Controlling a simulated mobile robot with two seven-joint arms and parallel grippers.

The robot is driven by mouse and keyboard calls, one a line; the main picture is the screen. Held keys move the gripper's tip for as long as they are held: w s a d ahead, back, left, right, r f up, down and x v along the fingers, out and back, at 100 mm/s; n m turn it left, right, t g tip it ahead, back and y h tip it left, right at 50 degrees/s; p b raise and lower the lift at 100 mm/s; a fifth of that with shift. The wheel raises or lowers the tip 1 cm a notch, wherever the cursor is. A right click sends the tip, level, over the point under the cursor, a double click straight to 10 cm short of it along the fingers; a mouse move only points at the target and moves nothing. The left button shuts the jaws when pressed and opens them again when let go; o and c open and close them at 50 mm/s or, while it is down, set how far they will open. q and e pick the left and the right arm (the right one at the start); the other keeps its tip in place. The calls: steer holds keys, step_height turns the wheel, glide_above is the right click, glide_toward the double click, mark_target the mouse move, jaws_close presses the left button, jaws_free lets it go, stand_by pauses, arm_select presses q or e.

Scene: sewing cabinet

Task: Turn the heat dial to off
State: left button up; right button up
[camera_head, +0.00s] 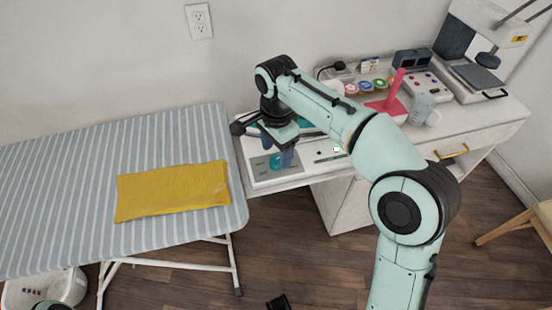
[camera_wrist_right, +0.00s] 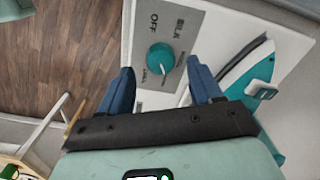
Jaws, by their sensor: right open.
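The heat dial is a round teal knob (camera_wrist_right: 160,57) on a grey panel (camera_wrist_right: 196,22) of a white unit. OFF is printed beside the knob; another label resembles SILK, and the smaller ones are hard to read. In the head view the dial (camera_head: 277,161) is just below my right gripper (camera_head: 278,148). My right gripper (camera_wrist_right: 160,68) is open, its blue fingers on either side of the dial in the wrist view, with no clear contact. My left gripper is not in view.
A teal and white iron (camera_wrist_right: 245,75) lies close beside the right finger. A striped ironing board (camera_head: 70,180) with a folded yellow cloth (camera_head: 172,190) stands left of the white unit. Spools, a pink stand (camera_head: 393,98) and a white mug (camera_head: 421,108) crowd the table's right part.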

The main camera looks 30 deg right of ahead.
mark_target(277, 162)
steer(key=shift+f+b, duration=0.3)
steer(key=shift+f, duration=1.1)
steer(key=c, duration=1)
steer(key=shift+c, duration=0.2)
